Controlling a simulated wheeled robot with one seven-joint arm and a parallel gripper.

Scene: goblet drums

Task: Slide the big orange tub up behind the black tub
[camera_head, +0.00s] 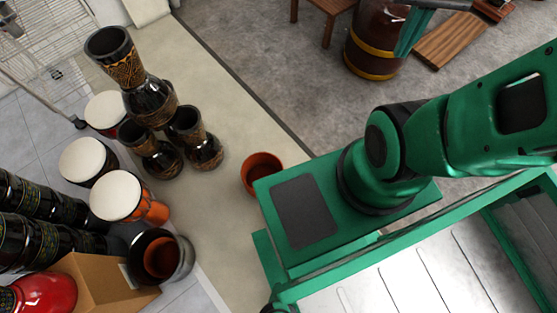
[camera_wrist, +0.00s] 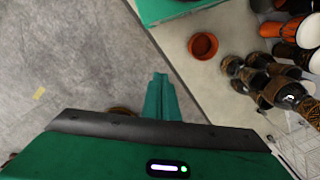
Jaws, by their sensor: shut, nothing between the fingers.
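The big orange tub (camera_head: 262,170) stands upright and open on the beige floor strip, just beyond the corner of my green base. It also shows in the wrist view (camera_wrist: 203,46), near the top. The black tub (camera_head: 184,262) stands at lower left in the head view, with a smaller orange tub (camera_head: 161,257) inside it. My gripper (camera_head: 403,52) is at the top of the head view, in front of a barrel and well away from both tubs. In the wrist view its green fingers (camera_wrist: 160,80) are together and empty, pointing over bare grey floor.
Several black goblet drums (camera_head: 150,100) and white-topped drums (camera_head: 116,196) stand left of the orange tub. A cardboard box (camera_head: 105,283) adjoins the black tub. A dark wooden barrel (camera_head: 374,45) stands at the top. The beige strip between the two tubs looks clear.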

